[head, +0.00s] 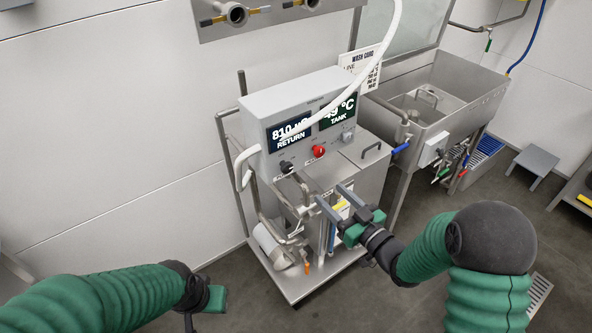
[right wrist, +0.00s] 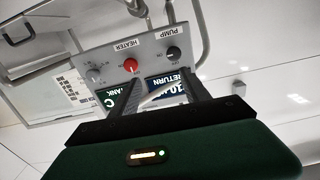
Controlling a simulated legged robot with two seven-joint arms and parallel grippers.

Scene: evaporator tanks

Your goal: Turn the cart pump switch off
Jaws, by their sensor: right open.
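The cart's grey control box (head: 262,104) carries the pump switch (head: 286,167), a black knob at the left end of its lower panel. In the right wrist view, upside down, the pump switch (right wrist: 174,54) sits beside its PUMP label, with a red knob (right wrist: 131,65) marked HEATER beside it. My right gripper (head: 330,194) is open and empty, in front of and below the panel, apart from the switch. The pump switch's exact setting is too small to tell. My left gripper (head: 207,299) is low at the left, away from the cart; its fingers are not clear.
Displays on the box read RETURN and TANK. A white hose (head: 388,40) passes over the box. Pipes and a handle (head: 372,148) stand around the cart top. A steel sink (head: 446,92) stands to the right, with a grey stool (head: 536,161) beyond. Floor left of the cart is clear.

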